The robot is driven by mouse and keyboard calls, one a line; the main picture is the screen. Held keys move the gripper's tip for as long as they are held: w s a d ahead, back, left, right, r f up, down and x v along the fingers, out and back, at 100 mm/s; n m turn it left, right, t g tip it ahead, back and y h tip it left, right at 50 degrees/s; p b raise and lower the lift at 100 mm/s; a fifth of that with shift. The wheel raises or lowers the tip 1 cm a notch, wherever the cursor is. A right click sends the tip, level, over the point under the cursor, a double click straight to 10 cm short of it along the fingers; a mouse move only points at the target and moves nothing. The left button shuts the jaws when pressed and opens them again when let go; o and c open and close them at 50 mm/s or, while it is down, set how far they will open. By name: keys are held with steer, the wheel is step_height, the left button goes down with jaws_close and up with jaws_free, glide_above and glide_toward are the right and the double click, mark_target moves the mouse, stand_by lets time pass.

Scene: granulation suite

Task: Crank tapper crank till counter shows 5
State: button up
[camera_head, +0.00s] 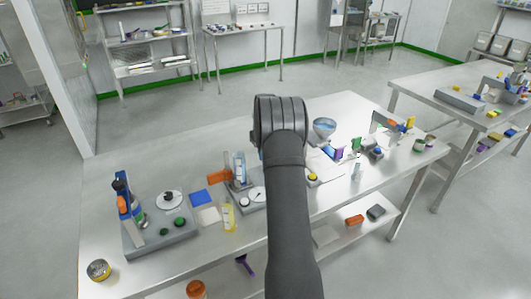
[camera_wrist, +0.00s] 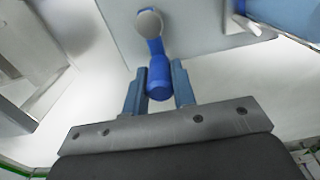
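In the wrist view, the blue crank (camera_wrist: 157,77) runs from a round grey hub (camera_wrist: 149,23) down to a thick blue handle. In the head view, my dark arm hides the gripper and the crank. What looks like the tapper (camera_head: 240,184), with a clear cylinder on a grey base, shows just left of my arm. A white dial (camera_head: 257,194) sits on that base. No counter number can be read.
On the steel table (camera_head: 125,175), a grey station with a blue and orange stand (camera_head: 127,207) is at the left. A blue pad (camera_head: 201,197) and a yellow item (camera_head: 229,217) lie beside the tapper. A funnel (camera_head: 324,127) stands right of my arm. The table's back left is clear.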

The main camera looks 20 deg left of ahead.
steer(key=shift+c, duration=0.8)
steer(key=shift+w+d, duration=0.3)
steer(key=shift+d, duration=0.25)
steer(key=shift+w+d, duration=0.3)
steer(key=shift+d, duration=0.35)
